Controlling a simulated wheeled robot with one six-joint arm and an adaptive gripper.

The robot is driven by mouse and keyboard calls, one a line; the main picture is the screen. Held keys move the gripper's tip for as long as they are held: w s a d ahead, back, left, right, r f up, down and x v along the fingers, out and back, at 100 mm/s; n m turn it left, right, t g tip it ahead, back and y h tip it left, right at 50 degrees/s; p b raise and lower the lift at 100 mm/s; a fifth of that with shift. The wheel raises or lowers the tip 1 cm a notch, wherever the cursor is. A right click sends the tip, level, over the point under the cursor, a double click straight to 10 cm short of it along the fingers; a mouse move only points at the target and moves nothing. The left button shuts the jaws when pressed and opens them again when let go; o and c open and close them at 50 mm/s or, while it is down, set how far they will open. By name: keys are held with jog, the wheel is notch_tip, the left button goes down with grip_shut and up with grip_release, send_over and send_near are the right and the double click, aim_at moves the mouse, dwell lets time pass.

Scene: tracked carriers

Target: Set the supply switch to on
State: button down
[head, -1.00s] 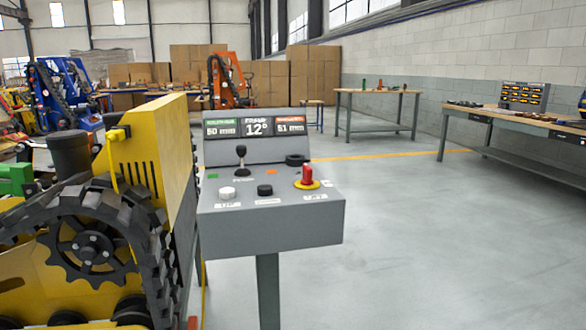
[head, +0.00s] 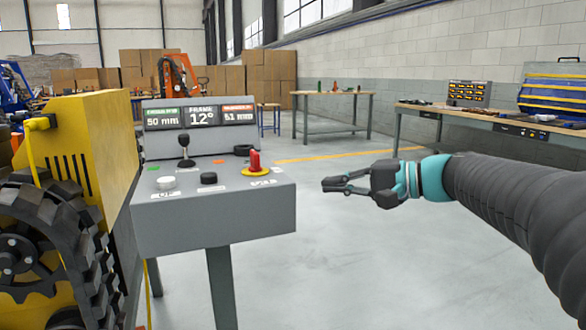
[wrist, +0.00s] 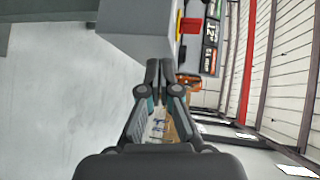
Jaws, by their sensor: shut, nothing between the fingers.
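A grey control console (head: 212,223) stands left of centre in the head view. A red switch handle (head: 255,161) stands upright on a yellow round base at the panel's right side. It looks like the supply switch, but its label is too small to read. It also shows in the wrist view, where the red handle (wrist: 190,25) is beyond the console corner. My gripper (head: 327,184) is right of the console, apart from it and from the handle. It is shut and empty, pointing left. In the wrist view its fingertips (wrist: 159,68) are together.
The panel also has a black joystick (head: 185,150), a white button (head: 166,182), a black button (head: 208,178) and a display (head: 198,115). A yellow tracked machine (head: 95,140) stands close on the left. Workbenches (head: 480,124) are behind at right. The floor right of the console is clear.

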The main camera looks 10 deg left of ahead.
aim_at(275, 174)
jog(key=w+r+y, duration=0.2)
jog(key=w+r, duration=0.1)
jog(key=w, duration=0.1)
jog(key=shift+y, duration=0.3)
jog(key=x, duration=0.4)
jog(key=s+x, duration=0.1)
jog(key=x, duration=0.6)
jog(key=shift+s+a+p, duration=0.2)
jog(key=shift+a+p, duration=0.15)
jog(key=shift+a, duration=0.2)
jog(key=shift+s+a, duration=0.35)
jog(key=shift+a, duration=0.3)
jog(key=shift+d+f+t+b, duration=0.1)
jog(key=shift+t+b, duration=0.2)
